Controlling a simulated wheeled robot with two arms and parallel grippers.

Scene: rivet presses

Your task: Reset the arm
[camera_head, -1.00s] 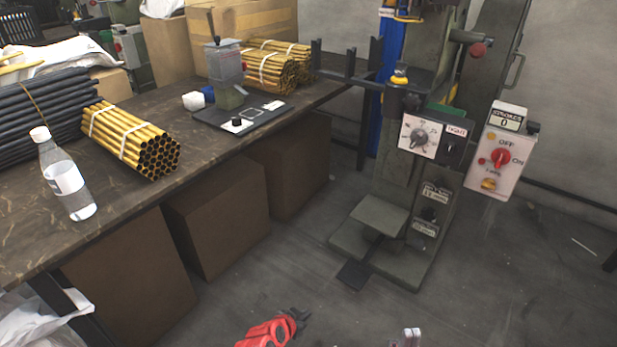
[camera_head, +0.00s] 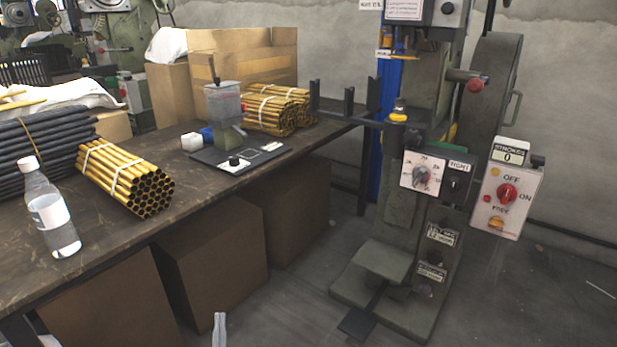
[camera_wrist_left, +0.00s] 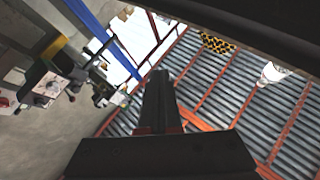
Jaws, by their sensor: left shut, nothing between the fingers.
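My left gripper (camera_head: 219,330) shows only as its pale grey fingertips at the bottom edge of the head view, pointing up, in front of the workbench. The fingers are together and hold nothing. In the left wrist view the same gripper (camera_wrist_left: 158,100) is a dark shape in the middle, pointing at the ceiling. My right gripper is not in the head view. The green rivet press (camera_head: 425,200) stands to the right, apart from the left gripper.
The workbench (camera_head: 110,235) carries a bottle (camera_head: 48,210), a bundle of yellow tubes (camera_head: 125,180) and dark rods (camera_head: 40,150). Brown boxes (camera_head: 205,260) stand beneath it. A control box (camera_head: 506,196) is on the press's right. The floor at right is clear.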

